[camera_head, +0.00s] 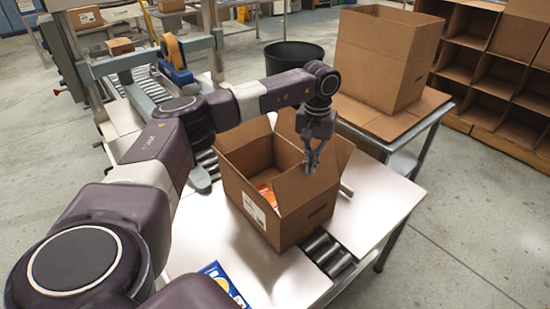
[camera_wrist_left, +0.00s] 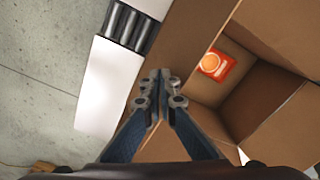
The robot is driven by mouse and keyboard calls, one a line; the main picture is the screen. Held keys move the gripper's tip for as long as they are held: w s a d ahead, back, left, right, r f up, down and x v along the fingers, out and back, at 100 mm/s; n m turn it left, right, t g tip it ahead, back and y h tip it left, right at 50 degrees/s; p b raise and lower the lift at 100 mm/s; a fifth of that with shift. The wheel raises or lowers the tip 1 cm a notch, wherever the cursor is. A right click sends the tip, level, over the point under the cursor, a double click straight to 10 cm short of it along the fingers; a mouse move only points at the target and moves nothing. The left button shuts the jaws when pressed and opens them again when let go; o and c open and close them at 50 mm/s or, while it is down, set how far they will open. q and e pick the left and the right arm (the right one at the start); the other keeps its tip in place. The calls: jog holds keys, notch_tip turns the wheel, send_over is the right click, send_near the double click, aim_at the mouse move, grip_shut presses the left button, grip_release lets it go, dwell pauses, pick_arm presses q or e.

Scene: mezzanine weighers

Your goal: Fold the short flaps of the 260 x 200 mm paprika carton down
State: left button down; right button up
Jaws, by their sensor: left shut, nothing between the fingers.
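The open brown paprika carton (camera_head: 305,222) stands on the steel worktop in the middle of the head view, with a white label on its left front face. An orange-red packet (camera_head: 268,196) lies inside; it also shows in the left wrist view (camera_wrist_left: 217,65). A flap (camera_head: 303,189) stands up on the near right side. Other flaps stand raised or lean outward at the back. My left gripper (camera_head: 311,168) points down at the upright near-right flap, shut and empty. Its closed fingertips (camera_wrist_left: 160,91) appear over the carton's edge; contact is unclear. My right gripper is out of view.
A larger open carton (camera_head: 385,58) stands on a table at back right, beside brown shelving (camera_head: 489,75). A black bin (camera_head: 292,57) and a tape machine (camera_head: 172,52) stand behind. Rollers (camera_head: 328,252) run under the carton. A blue packet (camera_head: 222,281) lies in front.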

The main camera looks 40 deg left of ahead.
pick_arm(q)
jog(key=shift+w+a+f+b, duration=0.1)
jog(key=shift+a+f+b, duration=0.1)
jog(key=shift+a, duration=0.4)
jog(key=shift+w+a+f+b, duration=0.1)
jog(key=shift+a+f, duration=0.15)
jog(key=shift+a, duration=0.35)
jog(key=shift+w+a+f+b, duration=0.1)
jog(key=shift+a+f, duration=0.1)
jog(key=shift+a, duration=0.4)
jog(key=shift+w+a+f+b, duration=0.2)
jog(key=shift+a+f+b, duration=0.65)
jog(key=shift+a+f, duration=0.6)
jog(key=shift+f, duration=0.1)
jog(key=f, duration=0.1)
jog(key=a+f+b, duration=0.1)
jog(key=f, duration=0.1)
jog(key=shift+w+a+b, duration=0.1)
jog(key=shift+a+b, duration=0.15)
jog(key=shift+b, duration=0.15)
